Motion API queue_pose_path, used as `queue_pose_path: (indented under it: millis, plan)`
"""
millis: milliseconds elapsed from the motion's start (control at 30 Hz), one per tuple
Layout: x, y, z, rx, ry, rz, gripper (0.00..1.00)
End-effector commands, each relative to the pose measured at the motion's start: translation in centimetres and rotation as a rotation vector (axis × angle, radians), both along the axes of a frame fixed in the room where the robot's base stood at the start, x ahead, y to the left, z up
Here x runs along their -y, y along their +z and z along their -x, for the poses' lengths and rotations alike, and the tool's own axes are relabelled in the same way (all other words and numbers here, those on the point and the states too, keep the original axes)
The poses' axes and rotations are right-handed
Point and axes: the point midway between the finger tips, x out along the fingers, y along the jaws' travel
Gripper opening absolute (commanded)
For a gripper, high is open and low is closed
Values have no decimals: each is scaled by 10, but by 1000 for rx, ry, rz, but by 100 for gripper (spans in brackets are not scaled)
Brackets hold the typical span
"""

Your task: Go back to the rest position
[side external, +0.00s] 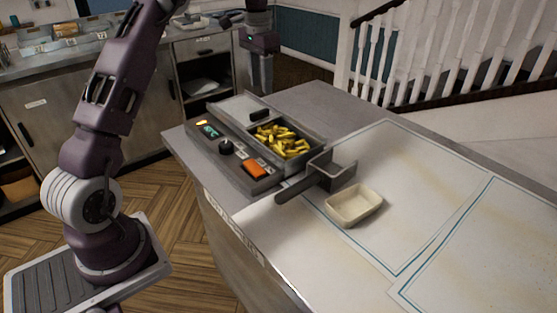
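My gripper (262,74) hangs pointing down at the upper middle of the side external view, behind and above the far end of the fryer. It is apart from everything on the counter and I see nothing held in it. Its fingers are small and close together here, so I cannot tell whether they are open or shut. The fryer (230,150) sits on the counter, with yellow fries (283,141) in its well. A grey square scoop with a dark handle (299,188) rests beside the fryer. An empty cream tray (354,206) lies in front of the scoop.
The counter (440,170) is clear to the right, with blue lines on its white top. A steel cabinet (40,115) stands at the back left. White stair railings (450,60) rise behind the counter. The wood floor (185,230) is open at left.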

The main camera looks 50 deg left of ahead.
Motion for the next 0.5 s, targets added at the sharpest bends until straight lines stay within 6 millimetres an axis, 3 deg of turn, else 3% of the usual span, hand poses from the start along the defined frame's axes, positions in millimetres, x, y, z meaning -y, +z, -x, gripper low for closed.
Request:
queue_pose_path:
  millis: [33,100,167,233,367,400,500]
  plan:
    - [26,28,10,36,-5,-10,38]
    - [68,63,37,93,-1,-23,38]
    - [105,85,67,146,0,-30,38]
    - [145,101,110,207,0,-31,38]
    - [201,101,198,319,-5,-24,38]
    - [212,94,223,349,-7,-20,38]
    - [231,71,272,411,-12,-5,38]
